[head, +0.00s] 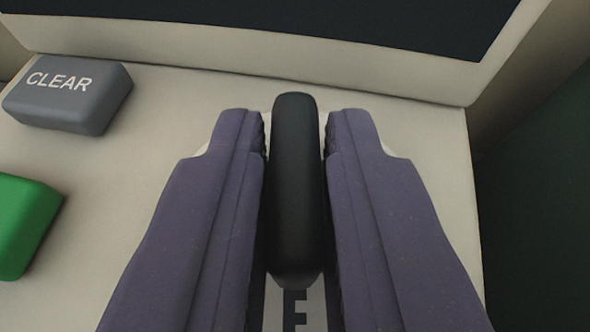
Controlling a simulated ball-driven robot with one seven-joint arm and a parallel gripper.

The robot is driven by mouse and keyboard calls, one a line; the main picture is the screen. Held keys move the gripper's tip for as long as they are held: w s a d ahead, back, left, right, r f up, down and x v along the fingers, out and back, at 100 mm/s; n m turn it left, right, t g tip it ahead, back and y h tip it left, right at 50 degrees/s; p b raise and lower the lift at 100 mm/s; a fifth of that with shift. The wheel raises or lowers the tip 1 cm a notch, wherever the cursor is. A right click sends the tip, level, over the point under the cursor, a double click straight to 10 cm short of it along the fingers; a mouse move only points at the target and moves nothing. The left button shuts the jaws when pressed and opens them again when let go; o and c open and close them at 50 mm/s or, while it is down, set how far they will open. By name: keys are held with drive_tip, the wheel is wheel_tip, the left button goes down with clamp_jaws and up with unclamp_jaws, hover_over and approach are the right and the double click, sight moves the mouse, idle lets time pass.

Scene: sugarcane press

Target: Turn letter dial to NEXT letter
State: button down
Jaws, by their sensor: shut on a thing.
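The letter dial shows as a black rounded upright bar (296,190) on a cream panel, in the middle of the head view. My gripper (296,135) has its two purple fingers on either side of this bar and is shut on it. A dark letter that looks like an E (295,310) shows on a pale strip just below the bar, between the fingers. Its lower part is cut off by the picture edge. The fingers hide most of the panel around the dial.
A grey CLEAR button (68,94) sits at the upper left of the cream panel (150,170). A green button (24,226) is below it at the left edge. A dark screen (300,25) spans the top. The panel ends at the right, with a dark area beyond.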

drive_tip(key=n+y, duration=0.3)
drive_tip(key=shift+d+f+g+y+p, duration=0.1)
drive_tip(key=shift+d+g+y+p, duration=0.1)
drive_tip(key=shift+g+y+p, duration=0.15)
drive_tip(key=shift+n+g+y+b, duration=0.35)
drive_tip(key=shift+n+y+b, duration=0.05)
drive_tip(key=shift+n+y, duration=0.7)
drive_tip(key=shift+d+n+g+y+b, duration=0.1)
drive_tip(key=shift+n+g+y+b, duration=0.3)
drive_tip(key=shift+n+y, duration=0.35)
drive_tip(key=c, duration=1.1)
unclamp_jaws()
drive_tip(key=shift+c, duration=0.2)
